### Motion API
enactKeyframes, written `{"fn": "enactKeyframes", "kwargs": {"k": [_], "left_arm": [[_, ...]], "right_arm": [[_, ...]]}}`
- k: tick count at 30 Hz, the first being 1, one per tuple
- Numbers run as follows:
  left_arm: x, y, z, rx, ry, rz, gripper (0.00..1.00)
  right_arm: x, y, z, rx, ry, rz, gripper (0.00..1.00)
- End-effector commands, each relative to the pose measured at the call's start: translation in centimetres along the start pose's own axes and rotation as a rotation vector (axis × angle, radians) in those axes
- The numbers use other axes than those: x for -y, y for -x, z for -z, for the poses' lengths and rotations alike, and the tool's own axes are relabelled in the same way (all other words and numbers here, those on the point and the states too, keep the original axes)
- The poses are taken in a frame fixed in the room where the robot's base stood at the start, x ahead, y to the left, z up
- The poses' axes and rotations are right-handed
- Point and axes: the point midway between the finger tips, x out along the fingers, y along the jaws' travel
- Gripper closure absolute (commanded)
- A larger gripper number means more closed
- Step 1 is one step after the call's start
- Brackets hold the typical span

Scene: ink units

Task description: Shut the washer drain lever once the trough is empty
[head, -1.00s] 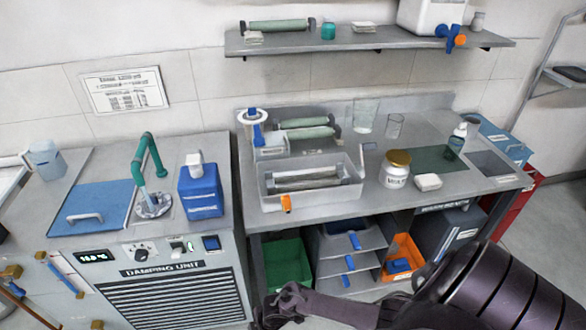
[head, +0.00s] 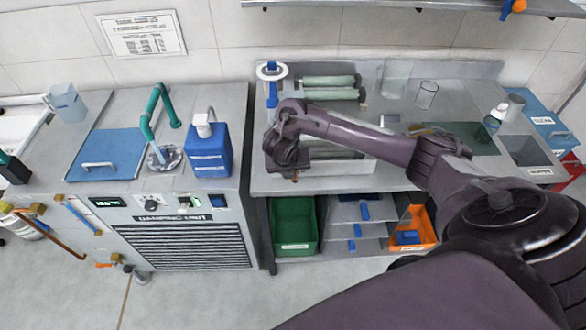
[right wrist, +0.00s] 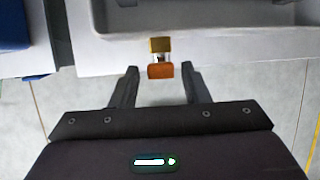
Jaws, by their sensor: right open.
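The washer trough (head: 368,170) is a pale translucent tray on the grey bench, mostly hidden behind my right arm in the head view. Its front wall and part of its grey inside show in the right wrist view (right wrist: 215,42). The drain lever (right wrist: 160,71) has an orange grip below a brass fitting at the trough's front. A bit of orange at the trough's front shows in the head view. My right gripper (right wrist: 159,67) is open, its fingers either side of the lever, with gaps on both sides. I cannot tell whether the trough holds water. My left gripper is out of view.
Two green rollers (head: 330,87) lie behind the trough. A blue jug (head: 209,150) stands left on the damping unit (head: 185,250). Below the bench are a green bin (head: 294,225) and an orange bin (head: 420,228). The floor in front is clear.

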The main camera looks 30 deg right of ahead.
Motion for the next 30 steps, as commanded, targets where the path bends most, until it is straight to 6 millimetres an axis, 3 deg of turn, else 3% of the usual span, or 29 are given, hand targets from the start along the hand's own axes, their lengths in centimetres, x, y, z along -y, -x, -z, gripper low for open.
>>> {"fn": "enactKeyframes", "kwargs": {"k": [6, 16, 26, 30], "left_arm": [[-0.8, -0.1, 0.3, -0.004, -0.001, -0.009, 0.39], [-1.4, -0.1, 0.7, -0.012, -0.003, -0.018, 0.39], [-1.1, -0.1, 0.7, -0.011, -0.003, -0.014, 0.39], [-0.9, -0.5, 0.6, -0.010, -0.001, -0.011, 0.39]], "right_arm": [[0.0, -2.3, 0.0, -0.002, -0.001, 0.000, 0.58], [0.0, -2.7, 0.0, -0.001, -0.001, -0.002, 0.58], [0.0, -2.7, 0.0, -0.001, -0.001, -0.001, 1.00], [0.1, -2.9, 0.1, -0.001, -0.008, -0.013, 1.00]]}}
